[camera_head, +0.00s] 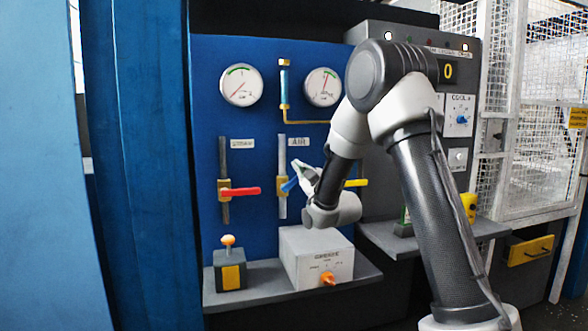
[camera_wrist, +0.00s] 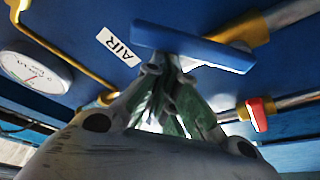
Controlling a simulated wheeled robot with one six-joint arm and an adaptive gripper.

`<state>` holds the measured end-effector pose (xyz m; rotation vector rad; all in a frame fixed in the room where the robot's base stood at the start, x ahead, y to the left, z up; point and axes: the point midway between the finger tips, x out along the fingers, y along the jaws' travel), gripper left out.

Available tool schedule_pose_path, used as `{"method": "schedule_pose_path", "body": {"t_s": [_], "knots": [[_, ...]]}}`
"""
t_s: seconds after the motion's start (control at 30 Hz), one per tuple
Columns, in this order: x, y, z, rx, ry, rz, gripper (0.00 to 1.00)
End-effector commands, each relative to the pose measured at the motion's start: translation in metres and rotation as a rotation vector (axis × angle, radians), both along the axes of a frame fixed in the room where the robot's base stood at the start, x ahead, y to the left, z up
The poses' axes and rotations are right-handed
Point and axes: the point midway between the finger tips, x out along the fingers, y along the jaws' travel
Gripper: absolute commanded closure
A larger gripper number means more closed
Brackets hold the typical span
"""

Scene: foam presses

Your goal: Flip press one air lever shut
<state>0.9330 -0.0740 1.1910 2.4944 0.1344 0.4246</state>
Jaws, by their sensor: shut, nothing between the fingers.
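The blue air lever (camera_head: 289,185) is on the vertical pipe under the AIR label, partly hidden by my gripper in the head view. In the wrist view the blue lever (camera_wrist: 190,45) lies at an angle across the line of its pipe. My gripper (camera_head: 301,172) is shut and empty. In the wrist view its fingertips (camera_wrist: 168,66) are right at the lever's edge, near its middle. I cannot tell whether they touch it.
A red lever (camera_head: 240,191) sits on the steam pipe to the left. A yellow lever (camera_head: 356,183) shows behind my arm on the right. Below are a grey box with an orange knob (camera_head: 328,279) and an orange-topped button box (camera_head: 230,276) on a shelf. Two gauges hang above.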

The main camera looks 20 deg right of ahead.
Motion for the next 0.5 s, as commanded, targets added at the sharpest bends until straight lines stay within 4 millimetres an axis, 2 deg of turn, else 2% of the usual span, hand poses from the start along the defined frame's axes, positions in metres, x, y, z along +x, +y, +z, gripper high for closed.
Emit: {"method": "schedule_pose_path", "body": {"t_s": [0.5], "knots": [[0.000,-0.026,-0.027,0.451,0.002,-0.001,1.00]]}}
